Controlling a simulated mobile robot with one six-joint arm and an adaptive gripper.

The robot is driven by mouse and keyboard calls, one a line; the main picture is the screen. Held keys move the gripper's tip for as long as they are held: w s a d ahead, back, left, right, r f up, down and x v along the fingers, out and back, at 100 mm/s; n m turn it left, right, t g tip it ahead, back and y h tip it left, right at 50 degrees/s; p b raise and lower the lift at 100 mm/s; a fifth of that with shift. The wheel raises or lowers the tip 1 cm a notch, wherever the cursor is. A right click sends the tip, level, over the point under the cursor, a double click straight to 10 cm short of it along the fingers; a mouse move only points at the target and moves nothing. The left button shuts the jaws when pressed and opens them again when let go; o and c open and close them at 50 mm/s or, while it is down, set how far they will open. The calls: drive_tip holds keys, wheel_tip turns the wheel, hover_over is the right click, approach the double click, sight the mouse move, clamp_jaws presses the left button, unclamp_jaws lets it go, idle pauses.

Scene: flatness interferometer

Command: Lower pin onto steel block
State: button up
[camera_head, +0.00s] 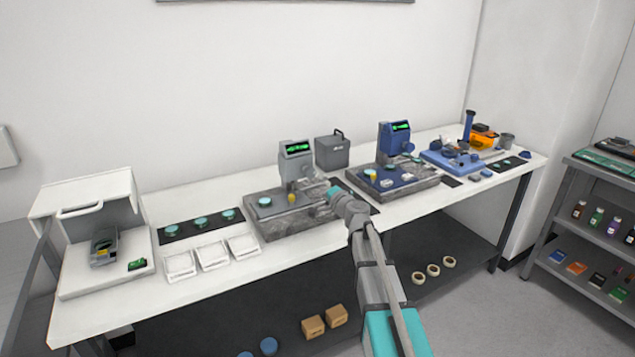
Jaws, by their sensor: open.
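A grey measuring instrument (297,149) with a lit green display stands on a grey stone slab (300,223) in the middle of the bench. My arm reaches up from the lower right, and my gripper (316,189) is over this slab, close to the instrument's lower front. The gripper is small and its fingers blend with the instrument, so I cannot tell what they touch. A small yellow piece (291,197) stands on the slab left of my gripper. I cannot make out the pin or the steel block clearly; they may be hidden by the gripper.
A blue instrument (394,140) stands on another stone slab (400,193) to the right. A grey box (332,151) stands behind and between them. White trays (212,255) and a dark mat (184,230) with green discs lie left. A hooded scale (95,230) fills the left end.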

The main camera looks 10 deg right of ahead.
drive_tip(key=shift+v, duration=0.9)
drive_tip(key=s+a+f+n+g+y+p, duration=0.1)
drive_tip(key=s+a+f+n+g+p, duration=0.1)
drive_tip(key=s+a+f+n+g, duration=0.45)
drive_tip(key=s+a+f+n+g+y+p, duration=0.1)
drive_tip(key=s+a+f+n+g, duration=0.15)
drive_tip(key=s, duration=0.65)
drive_tip(key=s+d+f+n+g+h+p, duration=0.1)
drive_tip(key=s+d+f+g+h, duration=0.1)
drive_tip(key=s, duration=0.7)
drive_tip(key=s+d+f+n+g+h+p, duration=0.1)
drive_tip(key=s+d+f+g+h, duration=0.1)
drive_tip(key=s+g+h, duration=0.3)
drive_tip(key=s+d+g, duration=0.1)
drive_tip(key=s, duration=0.3)
drive_tip(key=shift+s+d+h+p, duration=0.2)
drive_tip(key=shift+d+h+p, duration=0.1)
drive_tip(key=shift+d, duration=0.05)
